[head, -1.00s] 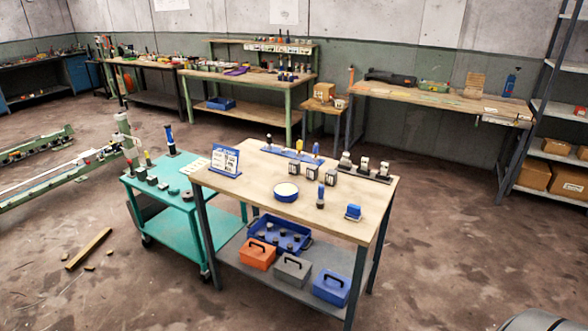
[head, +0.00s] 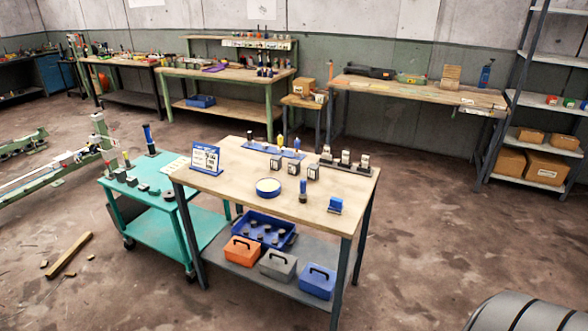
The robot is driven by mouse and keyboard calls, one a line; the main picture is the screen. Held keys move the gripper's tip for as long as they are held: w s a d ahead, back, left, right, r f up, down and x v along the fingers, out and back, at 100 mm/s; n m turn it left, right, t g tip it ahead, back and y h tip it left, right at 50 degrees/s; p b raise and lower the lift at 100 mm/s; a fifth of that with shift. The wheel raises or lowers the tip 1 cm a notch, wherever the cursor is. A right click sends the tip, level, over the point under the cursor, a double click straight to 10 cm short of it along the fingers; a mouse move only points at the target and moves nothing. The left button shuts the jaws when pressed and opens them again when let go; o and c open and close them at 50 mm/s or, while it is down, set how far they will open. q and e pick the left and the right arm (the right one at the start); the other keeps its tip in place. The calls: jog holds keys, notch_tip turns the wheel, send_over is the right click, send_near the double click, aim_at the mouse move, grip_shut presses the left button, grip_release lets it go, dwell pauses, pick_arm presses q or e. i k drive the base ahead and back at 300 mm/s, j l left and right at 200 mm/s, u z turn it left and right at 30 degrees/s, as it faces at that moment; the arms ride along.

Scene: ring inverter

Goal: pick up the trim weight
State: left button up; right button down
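I cannot tell for certain which object is the trim weight. On the wooden table, small dark blocks with pale labels (head: 313,172) stand near the middle, and a row of dark pieces with light tops (head: 345,159) stands in a holder at the back right. A dark post with a blue top (head: 303,191) and a blue block (head: 335,205) stand near the front right. Small dark blocks (head: 132,181) also lie on the teal cart. Neither gripper is in view.
The wooden table (head: 230,184) also bears a round blue-rimmed dish (head: 268,188) and a sign (head: 205,159). Its lower shelf holds a blue tray (head: 247,219) and orange, grey and blue boxes. The teal cart (head: 170,236) adjoins its left side. A wood bar (head: 70,254) lies on the floor.

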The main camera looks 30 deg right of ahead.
aim_at(312, 169)
jog(key=z, duration=1.25)
